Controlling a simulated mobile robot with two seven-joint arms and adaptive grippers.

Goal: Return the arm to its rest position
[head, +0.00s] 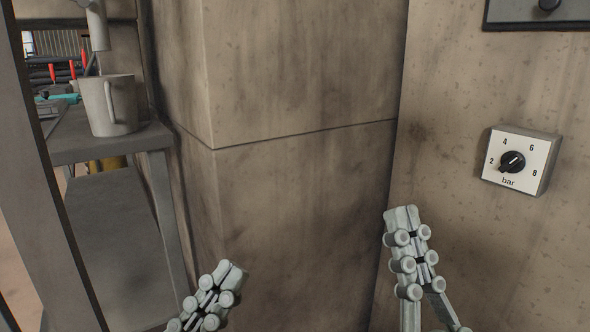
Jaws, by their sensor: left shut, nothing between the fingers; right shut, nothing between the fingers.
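My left gripper (231,274) shows at the bottom, a little left of the middle. Its fingers are together and empty, and it tilts up to the right in front of the wall. My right gripper (402,217) stands upright at the bottom, right of the middle. Its fingers are also together with nothing between them. Both grippers are apart from each other and seem to touch nothing. Most of both arms is outside the view.
A pressure dial box (544,171) marked in bar is on the right wall. A dark panel (520,14) is above it. A grey mug (97,106) stands on a grey bench (72,151) at the left. A concrete pillar (290,75) fills the middle.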

